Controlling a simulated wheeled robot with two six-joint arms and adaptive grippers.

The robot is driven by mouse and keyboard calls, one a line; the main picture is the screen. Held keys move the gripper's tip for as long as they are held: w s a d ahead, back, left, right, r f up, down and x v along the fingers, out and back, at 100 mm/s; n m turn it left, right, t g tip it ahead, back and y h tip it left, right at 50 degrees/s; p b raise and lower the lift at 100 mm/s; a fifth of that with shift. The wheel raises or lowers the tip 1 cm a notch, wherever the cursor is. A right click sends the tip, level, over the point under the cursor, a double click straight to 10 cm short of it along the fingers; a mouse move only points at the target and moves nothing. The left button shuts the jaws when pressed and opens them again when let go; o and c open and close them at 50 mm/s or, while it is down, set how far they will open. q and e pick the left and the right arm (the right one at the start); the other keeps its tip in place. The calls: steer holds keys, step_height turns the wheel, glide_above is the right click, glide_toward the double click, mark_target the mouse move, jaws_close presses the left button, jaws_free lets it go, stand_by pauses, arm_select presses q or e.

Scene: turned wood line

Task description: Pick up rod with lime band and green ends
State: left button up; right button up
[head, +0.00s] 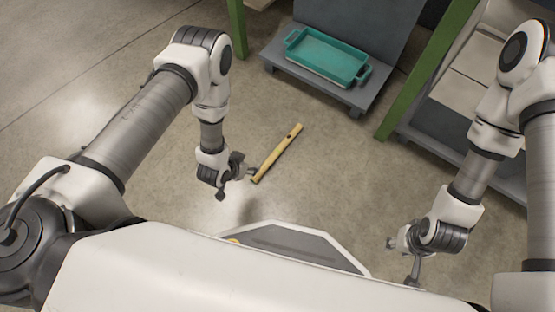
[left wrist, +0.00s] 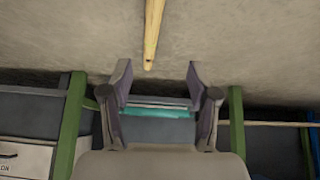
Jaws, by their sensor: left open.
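A slim pale-wood rod (head: 277,153) lies slanted over the floor in the head view, with a dark spot near its far end. I cannot make out a lime band or green ends on it. My left gripper (head: 237,183) is open and empty beside the rod's near end. In the left wrist view the rod (left wrist: 153,35) comes down from the top edge, and its end shows just beyond the gap between the spread fingers of the left gripper (left wrist: 157,72). My right gripper (head: 402,262) looks open and empty at the lower right, far from the rod.
A teal tray (head: 328,58) with handles stands on a low grey platform (head: 290,68) at the back. A green post (head: 412,95) and a shelf unit are at the right. Bare concrete floor (head: 330,180) surrounds the rod.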

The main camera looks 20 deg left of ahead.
arm_select(q)
steer(key=m+t+h+b, duration=0.1)
steer(key=t+b, duration=0.1)
steer(key=b, duration=0.2)
glide_toward(269, 161)
steer(key=x, duration=0.3)
steer(key=shift+w+f, duration=0.1)
steer(key=shift+f, duration=0.3)
steer(key=b+x, duration=0.4)
steer(key=x, duration=0.3)
steer(key=shift+r+b, duration=0.1)
steer(key=shift+b, duration=0.2)
steer(key=shift+w+r, duration=0.1)
steer(key=shift+r, duration=0.1)
jaws_close()
arm_select(e)
step_height(269, 161, down, 11)
steer(key=shift+f, duration=0.15)
